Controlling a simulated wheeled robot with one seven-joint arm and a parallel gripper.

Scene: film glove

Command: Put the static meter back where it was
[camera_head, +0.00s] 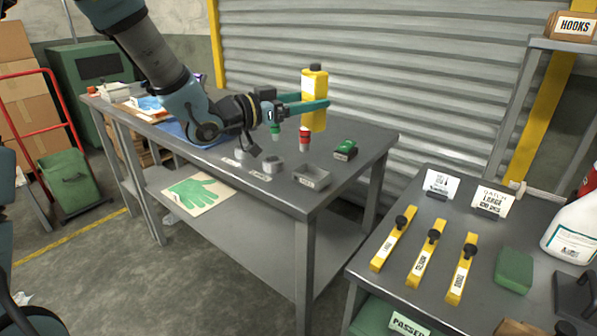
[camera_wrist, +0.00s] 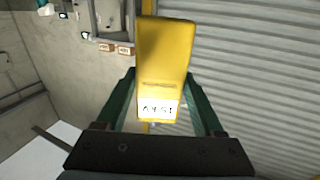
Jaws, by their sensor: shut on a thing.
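The static meter, a yellow box-shaped device (camera_head: 318,118) with a dark top and a white label, is held upright above the far side of the grey workbench (camera_head: 235,178). My gripper (camera_head: 308,103) is shut on it, with teal fingers on either side. In the wrist view the yellow device (camera_wrist: 165,60) stands between the fingers (camera_wrist: 160,100), its white label facing the camera. It is clear of the bench top. The pictures do not mark which spot it came from.
A shallow grey tray (camera_head: 310,179) lies at the bench's front corner, near grey pucks (camera_head: 270,163). A second table (camera_head: 400,285) at right holds yellow tools (camera_head: 425,258) and a white jug (camera_head: 570,230).

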